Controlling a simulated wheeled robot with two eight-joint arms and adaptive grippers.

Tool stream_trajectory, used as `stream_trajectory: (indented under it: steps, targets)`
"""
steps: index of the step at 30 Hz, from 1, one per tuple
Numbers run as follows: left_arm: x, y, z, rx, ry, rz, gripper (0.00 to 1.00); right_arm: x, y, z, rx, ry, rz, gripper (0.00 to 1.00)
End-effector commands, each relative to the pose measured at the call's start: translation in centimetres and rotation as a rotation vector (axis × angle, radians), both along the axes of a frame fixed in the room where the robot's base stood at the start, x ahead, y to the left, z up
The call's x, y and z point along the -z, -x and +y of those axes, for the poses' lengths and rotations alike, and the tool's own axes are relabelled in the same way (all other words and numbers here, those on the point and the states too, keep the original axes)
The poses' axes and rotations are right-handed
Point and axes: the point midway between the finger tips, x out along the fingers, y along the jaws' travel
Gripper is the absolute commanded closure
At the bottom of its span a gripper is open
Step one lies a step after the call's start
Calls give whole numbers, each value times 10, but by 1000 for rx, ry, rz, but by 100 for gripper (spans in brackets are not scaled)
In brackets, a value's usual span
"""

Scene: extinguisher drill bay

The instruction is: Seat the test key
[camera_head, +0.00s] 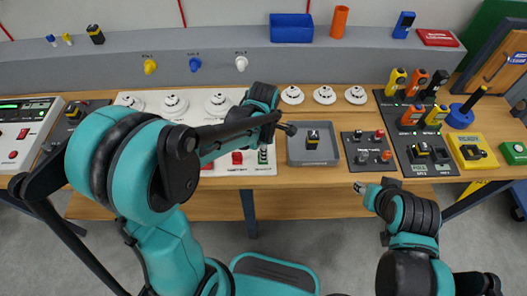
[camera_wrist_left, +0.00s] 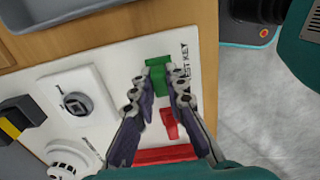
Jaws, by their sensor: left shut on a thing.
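My left gripper (camera_head: 268,135) reaches over the right end of the white panel (camera_head: 221,183). In the left wrist view its fingers (camera_wrist_left: 158,88) are shut on a green block (camera_wrist_left: 158,75), which I take for the test key. The lettering "TEST KEY" is printed on the panel beside it. I cannot tell whether the block touches the panel. A square pale plate with a dark round socket (camera_wrist_left: 75,103) lies to the left in the wrist view, apart from the block. My right gripper (camera_head: 360,187) is low in front of the bench; its fingers are too small to read.
A red part (camera_wrist_left: 170,123) stands close below the green block in the wrist view. A grey tray (camera_head: 297,157) with a black-and-yellow item (camera_head: 313,138) is right of the panel. White round detectors (camera_head: 324,95) line the back. Dark boards with small devices (camera_head: 411,118) fill the right.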

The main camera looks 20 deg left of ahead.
Motion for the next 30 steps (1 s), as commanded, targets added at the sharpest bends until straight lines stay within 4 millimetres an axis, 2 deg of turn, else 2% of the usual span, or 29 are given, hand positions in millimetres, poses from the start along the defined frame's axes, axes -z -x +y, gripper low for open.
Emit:
stream_trajectory:
  steps: [11, 12, 14, 15, 21, 23, 30]
  targets:
    - [3, 0, 0, 0, 0, 0, 100, 3, 0, 0, 0, 0, 0, 60]
    - [3, 0, 0, 0, 0, 0, 82, 3, 0, 0, 0, 0, 0, 60]
    - [3, 0, 0, 0, 0, 0, 66, 3, 0, 0, 0, 0, 0, 60]
    - [3, 0, 0, 0, 0, 0, 63, 3, 0, 0, 0, 0, 0, 60]
    - [3, 0, 0, 0, 0, 0, 63, 3, 0, 0, 0, 0, 0, 60]
    - [3, 0, 0, 0, 0, 0, 49, 3, 0, 0, 0, 0, 0, 60]
    - [3, 0, 0, 0, 0, 0, 49, 3, 0, 0, 0, 0, 0, 60]
